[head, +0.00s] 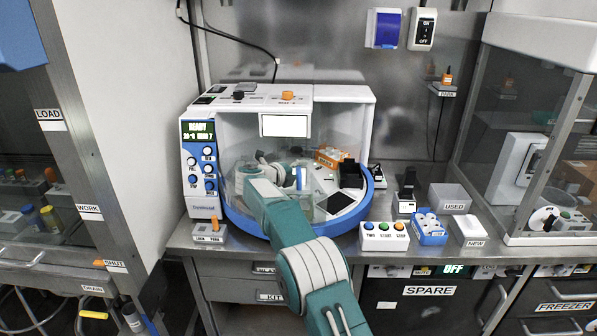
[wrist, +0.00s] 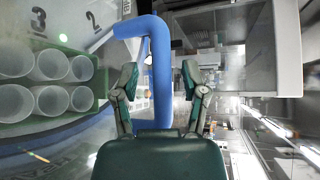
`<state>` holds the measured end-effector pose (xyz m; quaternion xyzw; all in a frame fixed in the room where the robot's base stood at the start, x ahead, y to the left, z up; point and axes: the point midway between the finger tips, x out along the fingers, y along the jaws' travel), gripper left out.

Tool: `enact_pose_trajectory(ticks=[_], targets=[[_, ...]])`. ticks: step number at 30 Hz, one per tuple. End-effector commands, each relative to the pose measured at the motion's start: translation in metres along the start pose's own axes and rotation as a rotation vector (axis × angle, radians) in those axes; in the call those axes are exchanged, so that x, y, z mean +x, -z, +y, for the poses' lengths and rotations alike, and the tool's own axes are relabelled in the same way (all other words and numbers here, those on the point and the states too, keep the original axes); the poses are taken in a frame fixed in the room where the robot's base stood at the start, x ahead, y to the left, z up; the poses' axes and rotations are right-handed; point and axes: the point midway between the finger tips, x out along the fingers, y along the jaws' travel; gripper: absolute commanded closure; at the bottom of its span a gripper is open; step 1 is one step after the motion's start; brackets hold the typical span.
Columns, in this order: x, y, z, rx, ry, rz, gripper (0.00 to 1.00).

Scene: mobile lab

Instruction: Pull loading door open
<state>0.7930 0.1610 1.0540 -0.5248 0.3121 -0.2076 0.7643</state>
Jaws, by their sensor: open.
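The benchtop machine (head: 201,188) has a white body and a clear curved front with a blue rim (head: 240,221), which I take for the loading door. I cannot tell whether any gap stands open there. In the wrist view a thick blue bent bar (wrist: 158,100), like a door handle, runs between the fingers of my gripper (wrist: 158,82). The fingers are open, one on each side of the bar, with space showing beside it. In the head view my arm reaches up to the machine's front, and its end hides part of the door; the fingers are hard to make out.
A green rack (wrist: 50,125) of clear tubes shows at left in the wrist view. A three-button box (head: 384,238), a blue tray (head: 428,228) and a white box (head: 468,230) stand on the bench right of the machine. A switch box (head: 209,234) stands at its left front.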

Motion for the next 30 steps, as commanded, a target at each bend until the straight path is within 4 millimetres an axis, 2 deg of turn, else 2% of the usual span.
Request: enact_pose_trajectory(ticks=[15,21,30], targets=[[-0.098,-0.002,0.002,-0.001,-0.001,-0.003,0.43],[-0.114,-0.002,0.003,-0.001,-0.001,-0.001,0.43],[-0.115,-0.002,0.003,-0.002,0.0,-0.001,0.43]])
